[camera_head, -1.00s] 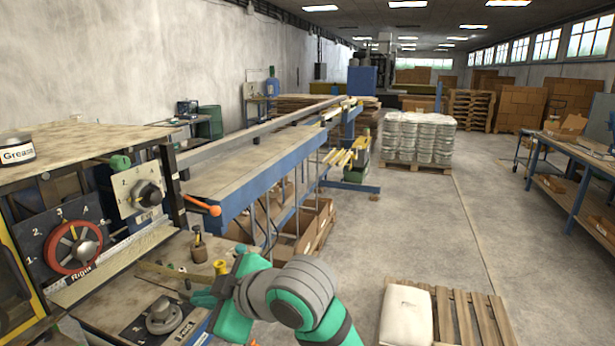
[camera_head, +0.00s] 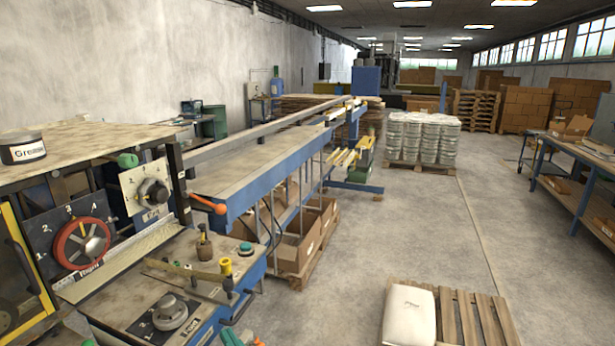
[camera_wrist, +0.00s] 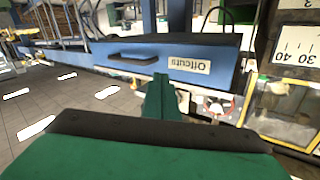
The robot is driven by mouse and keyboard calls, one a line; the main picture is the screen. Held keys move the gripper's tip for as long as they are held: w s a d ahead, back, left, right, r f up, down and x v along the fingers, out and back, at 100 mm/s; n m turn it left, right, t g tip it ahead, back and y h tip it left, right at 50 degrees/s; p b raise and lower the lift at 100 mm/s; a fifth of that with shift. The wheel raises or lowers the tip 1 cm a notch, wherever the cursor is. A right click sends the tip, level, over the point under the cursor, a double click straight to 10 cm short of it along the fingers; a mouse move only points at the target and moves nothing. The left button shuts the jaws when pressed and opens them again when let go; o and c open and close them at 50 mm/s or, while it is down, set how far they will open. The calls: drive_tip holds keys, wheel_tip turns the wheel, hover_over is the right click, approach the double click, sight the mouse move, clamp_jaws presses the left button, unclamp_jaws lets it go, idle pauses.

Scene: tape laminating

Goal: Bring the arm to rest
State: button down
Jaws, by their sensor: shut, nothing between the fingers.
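My gripper (camera_wrist: 160,92) shows in the wrist view as green fingers closed together, with nothing between them. It is in front of a blue drawer (camera_wrist: 120,75) with a dark handle and an "Offcuts" label that appears upside down. I cannot tell the exact gap between the fingertips and the drawer. In the head view the arm is almost wholly out of the picture; only small green pieces show at the bottom edge, and I cannot tell what they are.
A pallet (camera_head: 470,322) with a white sack (camera_head: 409,316) lies at lower right. The middle floor is clear.

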drive_tip(key=s+d+f+m+t+h, duration=0.1)
drive_tip(key=s+d+f+m+h, duration=0.35)
drive_tip(key=s+f, duration=0.4)
drive_tip(key=s+d+f+m+t+h, duration=0.1)
drive_tip(key=s+d+f+m+h, duration=0.3)
drive_tip(key=s+f, duration=0.45)
drive_tip(key=s+d+f+n, duration=0.1)
drive_tip(key=s+d, duration=0.1)
drive_tip(key=s, duration=0.4)
drive_tip(key=s+d+f+n+h, duration=0.1)
drive_tip(key=s+d, duration=0.2)
drive_tip(key=s, duration=0.4)
drive_tip(key=s+d+f+n+g+h, duration=0.1)
drive_tip(key=s+d, duration=0.1)
drive_tip(key=s, duration=0.5)
drive_tip(key=shift+s+d, duration=0.2)
drive_tip(key=shift+d, duration=0.1)
drive_tip(key=shift+n, duration=0.25)
drive_tip(key=shift+s+a, duration=0.1)
drive_tip(key=shift+a, duration=0.05)
drive_tip(key=shift+d, duration=0.2)
